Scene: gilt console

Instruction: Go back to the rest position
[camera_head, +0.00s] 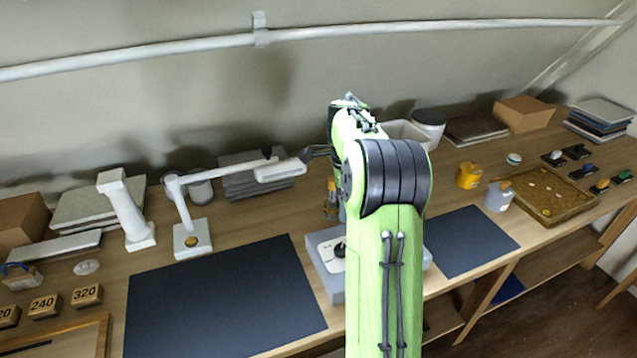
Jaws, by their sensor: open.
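My green arm rises through the middle of the view and bends at a dark ribbed joint. My gripper (318,152) shows only in part, as a dark piece at the left of the arm's far end. It is open, and the arm hides much of it. It appears close to the head of a white desk lamp (278,170); I cannot tell whether they touch. I see nothing held in it.
The wooden bench (470,290) carries a dark mat (220,300) and a smaller dark mat (465,240). A grey box-like device (328,262) stands partly behind my arm. A white pillar (125,208), a yellow pot (469,176) and a brass tray (550,215) stand around.

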